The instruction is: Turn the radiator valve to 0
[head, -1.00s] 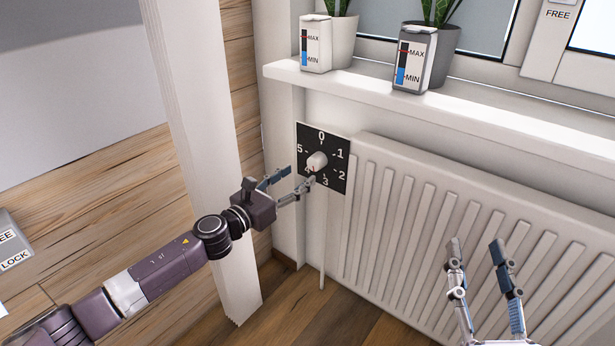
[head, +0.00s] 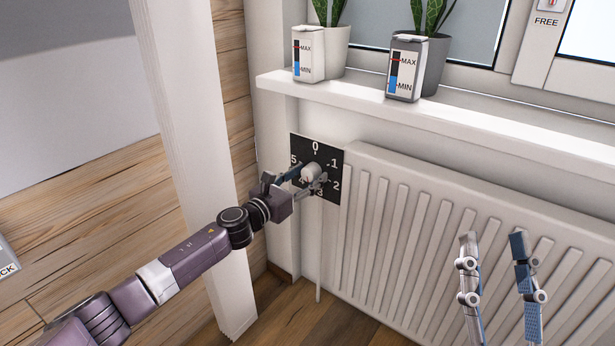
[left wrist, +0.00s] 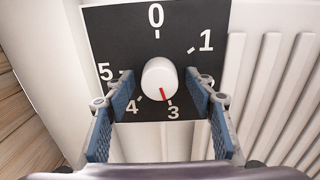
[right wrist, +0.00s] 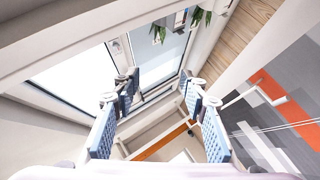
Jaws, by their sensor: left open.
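The radiator valve is a white round knob (head: 310,173) on a black dial plate (head: 326,157) numbered 0 to 5, at the left end of the radiator. In the left wrist view the knob (left wrist: 159,79) has a red mark pointing at 3, with 0 at the top of the plate (left wrist: 118,40). My left gripper (head: 304,182) is open, its fingers (left wrist: 160,92) on either side of the knob, with gaps seeming to show in the left wrist view. My right gripper (head: 495,240) is open and empty in front of the radiator.
The white radiator (head: 420,215) runs right from the dial under a white sill (head: 450,118). Two small level-marked containers (head: 309,55) and (head: 405,68) stand on the sill beside potted plants. A white post (head: 185,150) rises left of the dial, near my left arm.

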